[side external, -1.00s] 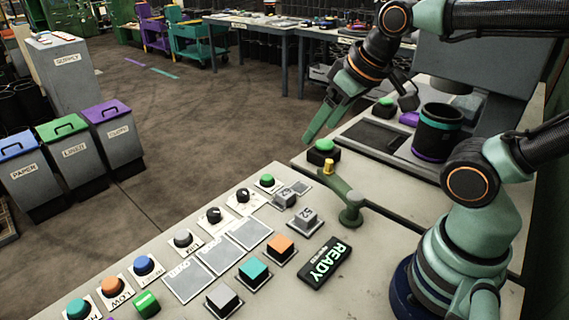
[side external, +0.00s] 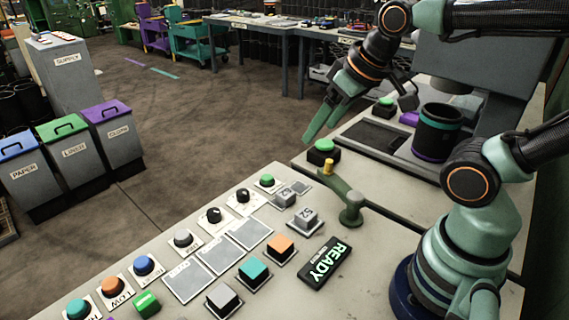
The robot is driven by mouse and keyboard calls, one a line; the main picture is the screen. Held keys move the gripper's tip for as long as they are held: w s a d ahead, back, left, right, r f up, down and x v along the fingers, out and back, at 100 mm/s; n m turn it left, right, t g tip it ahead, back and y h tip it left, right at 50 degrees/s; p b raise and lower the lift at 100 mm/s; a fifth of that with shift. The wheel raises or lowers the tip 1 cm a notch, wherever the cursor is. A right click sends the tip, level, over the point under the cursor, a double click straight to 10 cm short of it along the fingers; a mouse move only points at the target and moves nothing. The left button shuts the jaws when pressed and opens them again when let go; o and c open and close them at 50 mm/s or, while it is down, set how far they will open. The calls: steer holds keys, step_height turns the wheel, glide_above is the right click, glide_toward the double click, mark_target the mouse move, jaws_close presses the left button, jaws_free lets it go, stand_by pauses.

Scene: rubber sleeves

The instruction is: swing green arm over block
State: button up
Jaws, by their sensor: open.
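The green arm (side external: 341,190) is an olive lever on a round post at the worktop's right part. It reaches up and left from the post to a yellow knob (side external: 328,168) at its far end. A grey block (side external: 303,220) with dark digits sits on a dark pad left of the post; the arm is beside it, not over it. A smaller grey block (side external: 285,197) with digits sits up and left of it. My gripper (side external: 317,127) is open and empty, pointing down-left above the far edge, over the green button and clear of the green arm.
A green button (side external: 323,151) stands just beyond the yellow knob. An orange block (side external: 281,248), a teal block (side external: 254,271) and a READY sign (side external: 325,263) lie nearer. A dark cup (side external: 436,132) stands at the right. Flat grey plates (side external: 249,233) leave low, clear space at the middle.

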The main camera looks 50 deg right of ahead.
steer(key=c, duration=0.4)
steer(key=m+g, duration=0.6)
steer(key=m, duration=0.3)
glide_toward(330, 160)
step_height(330, 160, down, 10)
steer(key=shift+s+a+f, duration=0.1)
steer(key=shift+s+f, duration=0.05)
jaws_close()
stand_by(1.0)
